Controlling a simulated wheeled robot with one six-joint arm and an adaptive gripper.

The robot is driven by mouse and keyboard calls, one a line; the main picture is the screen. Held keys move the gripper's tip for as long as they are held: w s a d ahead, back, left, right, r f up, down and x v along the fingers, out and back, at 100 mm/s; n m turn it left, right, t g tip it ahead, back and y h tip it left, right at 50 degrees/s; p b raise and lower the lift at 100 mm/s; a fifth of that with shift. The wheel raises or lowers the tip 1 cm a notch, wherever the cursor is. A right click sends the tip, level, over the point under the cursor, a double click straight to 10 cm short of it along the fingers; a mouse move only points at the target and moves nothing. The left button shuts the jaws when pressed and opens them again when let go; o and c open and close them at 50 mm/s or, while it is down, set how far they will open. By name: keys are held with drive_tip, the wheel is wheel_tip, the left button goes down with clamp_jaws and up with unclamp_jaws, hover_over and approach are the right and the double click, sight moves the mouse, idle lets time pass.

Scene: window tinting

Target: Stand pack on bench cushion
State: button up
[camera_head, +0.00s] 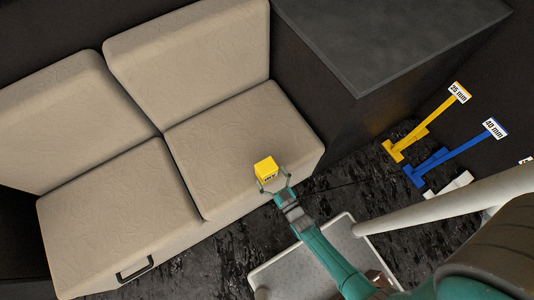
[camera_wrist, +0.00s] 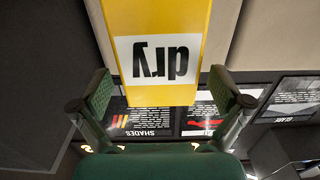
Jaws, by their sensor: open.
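The pack (camera_head: 265,169) is a yellow box with a white label reading "dry". In the head view it appears to stand upright on the beige bench cushion (camera_head: 235,130), near the right seat's front edge. My gripper (camera_head: 273,184) is open at the pack's near side. In the wrist view the picture is upside down, and the pack (camera_wrist: 155,20) lies between the spread fingers (camera_wrist: 160,90). Gaps show on both sides, so neither finger pad touches it. The pack's base contact is not clearly visible.
A second seat cushion (camera_head: 115,215) with a black handle (camera_head: 136,268) is at left. A dark cabinet (camera_head: 390,40) rises at right. Yellow (camera_head: 425,124) and blue (camera_head: 450,155) tools with size tags lie right. A pale tray (camera_head: 310,265) is below my arm. Posters (camera_wrist: 145,122) show behind.

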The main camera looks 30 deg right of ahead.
drive_tip(key=s, duration=0.9)
drive_tip(key=shift+s, duration=0.1)
